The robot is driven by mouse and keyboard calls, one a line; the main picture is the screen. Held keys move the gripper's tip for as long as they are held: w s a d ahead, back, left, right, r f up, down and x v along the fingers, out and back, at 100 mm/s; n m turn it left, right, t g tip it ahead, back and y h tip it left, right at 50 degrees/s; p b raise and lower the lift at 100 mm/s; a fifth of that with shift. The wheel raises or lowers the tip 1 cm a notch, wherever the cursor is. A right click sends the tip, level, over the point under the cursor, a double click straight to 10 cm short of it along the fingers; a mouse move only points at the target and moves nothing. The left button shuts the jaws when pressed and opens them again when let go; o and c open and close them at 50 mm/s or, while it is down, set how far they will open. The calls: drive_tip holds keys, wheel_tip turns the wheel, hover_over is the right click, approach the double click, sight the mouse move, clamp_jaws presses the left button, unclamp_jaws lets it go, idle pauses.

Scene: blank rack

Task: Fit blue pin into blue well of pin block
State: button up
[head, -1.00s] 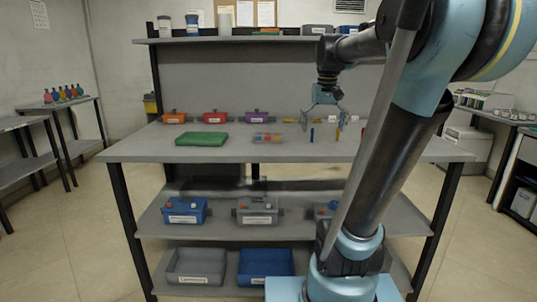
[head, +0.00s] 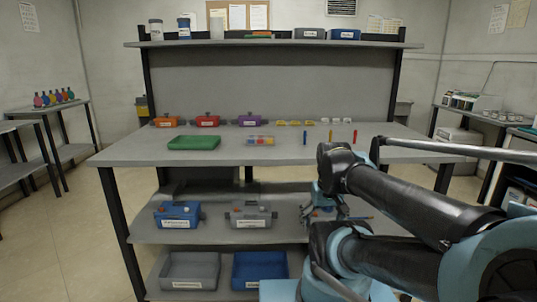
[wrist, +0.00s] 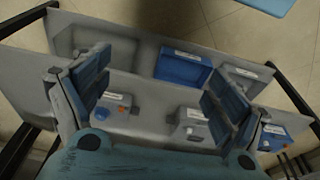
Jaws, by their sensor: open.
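The blue pin (head: 305,137) stands upright on the worktop, left of an orange-yellow pin (head: 331,136) and a red pin (head: 355,137). The pin block (head: 261,141) lies further left, a small light block with coloured patches on top; its blue well is too small to make out clearly. My gripper (head: 325,206) is below the worktop, in front of the middle shelf, well away from pin and block. In the wrist view my gripper (wrist: 160,98) has its two fingers wide apart with nothing between them; neither the blue pin nor the block shows there.
A green tray (head: 194,143) lies left of the block. The worktop edge (head: 240,162) lies above my gripper. The middle shelf holds a blue box (head: 178,215) and a grey box (head: 250,216); larger bins stand below.

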drive_tip(key=shift+n, duration=0.5)
drive_tip(key=w+r, duration=0.1)
drive_tip(key=r, duration=0.1)
drive_tip(key=w+r, duration=0.1)
drive_tip(key=shift+w+d+r, duration=0.1)
drive_tip(key=shift+d+r, duration=0.05)
drive_tip(key=shift+r, duration=0.2)
drive_tip(key=c, duration=0.8)
drive_tip(key=shift+o, duration=0.2)
drive_tip(key=w+a+r+n+g, duration=0.15)
drive_tip(key=w+r+n, duration=1.45)
drive_tip(key=w+r, duration=1.7)
hover_over(305, 138)
drive_tip(key=shift+g, duration=0.35)
drive_tip(key=f, duration=1.2)
drive_tip(key=shift+a+f, duration=0.1)
drive_tip(key=shift+a, duration=0.1)
drive_tip(key=shift+w+d+f, duration=0.15)
drive_tip(key=shift+w+f, duration=0.05)
drive_tip(key=shift+f, duration=1.1)
drive_tip(key=shift+w+d+f, duration=0.1)
drive_tip(key=shift+w+f, duration=0.1)
drive_tip(key=shift+f, duration=1.1)
